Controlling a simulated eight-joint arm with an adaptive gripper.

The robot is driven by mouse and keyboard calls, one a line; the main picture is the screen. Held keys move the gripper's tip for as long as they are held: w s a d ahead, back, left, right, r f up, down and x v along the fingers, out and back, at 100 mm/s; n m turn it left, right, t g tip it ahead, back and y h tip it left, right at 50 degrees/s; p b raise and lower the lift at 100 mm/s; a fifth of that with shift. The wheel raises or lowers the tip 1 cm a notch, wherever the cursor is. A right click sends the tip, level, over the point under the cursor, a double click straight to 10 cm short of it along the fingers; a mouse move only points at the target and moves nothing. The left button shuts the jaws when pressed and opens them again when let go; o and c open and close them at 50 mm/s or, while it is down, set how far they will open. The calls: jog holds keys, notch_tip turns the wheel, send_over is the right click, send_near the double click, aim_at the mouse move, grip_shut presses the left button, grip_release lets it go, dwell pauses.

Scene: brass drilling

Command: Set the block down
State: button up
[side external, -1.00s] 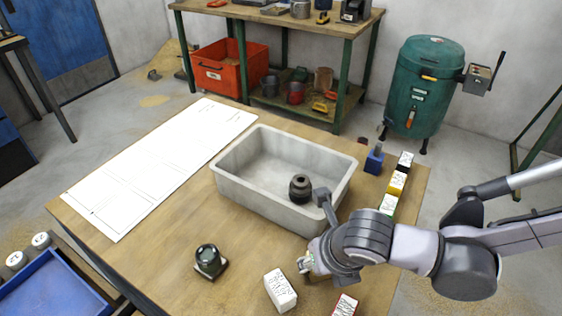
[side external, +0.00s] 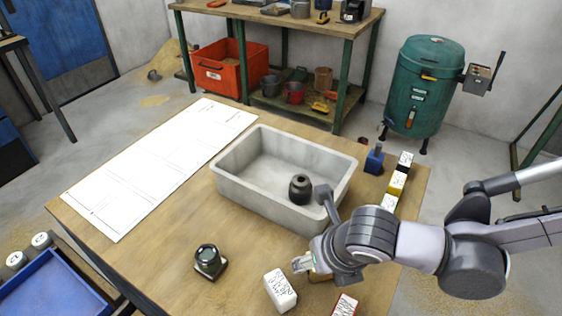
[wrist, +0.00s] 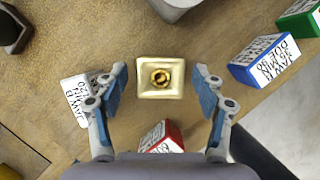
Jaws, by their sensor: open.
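The brass block (wrist: 160,90), square with a round hole in its top, sits on the wooden table in the wrist view. My gripper (wrist: 160,76) is open, with one finger on each side of the block and a clear gap on both sides. In the side view my gripper (side external: 304,265) is low over the near right of the table. Only a small part of the block (side external: 319,277) shows beneath it there; my gripper hides the rest.
A white labelled box (side external: 281,291) and a red one (side external: 345,305) stand close by. A grey tub (side external: 243,195) holding a dark round part (side external: 300,189) is behind. Several labelled boxes line the right edge. A dark fixture (side external: 209,261) stands left; the table between is clear.

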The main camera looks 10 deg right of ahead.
jog(key=v, duration=1)
jog(key=w+d+m+t, duration=0.2)
jog(key=w+d+m, duration=0.1)
jog(key=d+m, duration=2.9)
jog(key=shift+w+d+f+m+t, duration=0.2)
jog(key=shift+f+m+t, duration=0.25)
jog(key=shift+m, duration=1.55)
